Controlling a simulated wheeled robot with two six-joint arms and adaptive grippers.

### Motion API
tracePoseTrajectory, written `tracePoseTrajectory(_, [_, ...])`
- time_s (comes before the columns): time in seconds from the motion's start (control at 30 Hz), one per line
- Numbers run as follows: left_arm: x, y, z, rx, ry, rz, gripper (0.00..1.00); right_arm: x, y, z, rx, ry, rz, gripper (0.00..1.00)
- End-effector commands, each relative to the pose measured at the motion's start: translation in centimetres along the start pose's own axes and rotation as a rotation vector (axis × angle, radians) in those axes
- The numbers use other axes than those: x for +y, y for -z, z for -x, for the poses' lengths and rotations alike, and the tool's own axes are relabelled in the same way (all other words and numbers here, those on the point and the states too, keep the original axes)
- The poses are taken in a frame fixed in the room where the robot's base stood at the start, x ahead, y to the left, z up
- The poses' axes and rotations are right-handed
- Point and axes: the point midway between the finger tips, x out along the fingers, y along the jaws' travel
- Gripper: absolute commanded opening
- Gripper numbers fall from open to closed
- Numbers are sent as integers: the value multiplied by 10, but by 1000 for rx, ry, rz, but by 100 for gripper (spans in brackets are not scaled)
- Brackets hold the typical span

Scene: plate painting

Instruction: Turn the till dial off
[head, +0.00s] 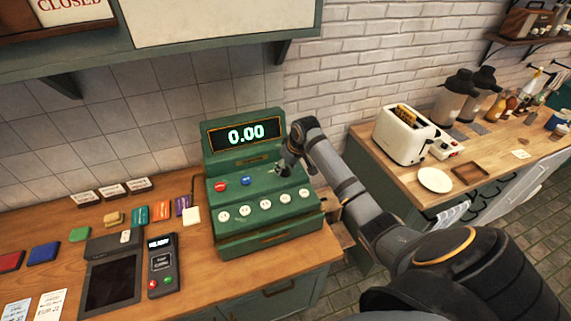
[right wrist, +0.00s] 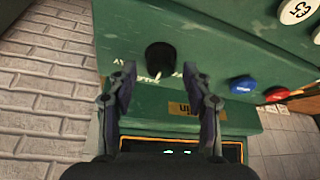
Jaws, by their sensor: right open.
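The green till (head: 240,170) stands on the wooden counter, its lit display (head: 245,134) reading 0.00. The till dial (right wrist: 160,58) is a black knob with a pale pointer on the green panel in the right wrist view. Its pointer faces down in that view; the small lettering around it is too blurred to read. My right gripper (right wrist: 158,85) is open, with one finger on each side just short of the dial, apart from it. In the head view my right gripper (head: 286,168) hides the dial at the till's upper right. My left gripper is out of view.
Red and blue buttons (head: 246,180) and several round white keys (head: 265,203) sit on the till. A card reader (head: 162,264) stands to its left. A toaster (head: 402,136) and white plate (head: 435,180) are on the right counter, beyond my right arm.

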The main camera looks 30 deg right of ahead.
Motion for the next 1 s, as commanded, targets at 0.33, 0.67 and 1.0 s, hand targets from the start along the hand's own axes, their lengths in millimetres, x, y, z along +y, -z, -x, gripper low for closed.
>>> tracePoseTrajectory(0.33, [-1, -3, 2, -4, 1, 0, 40, 0, 0, -9, 1, 0, 1, 50])
tracePoseTrajectory(0.67, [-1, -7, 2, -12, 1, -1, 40, 0, 0, -8, 1, 0, 0, 8])
tracePoseTrajectory(1.0, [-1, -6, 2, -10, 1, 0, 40, 0, 0, -8, 1, 10, 26, 0])
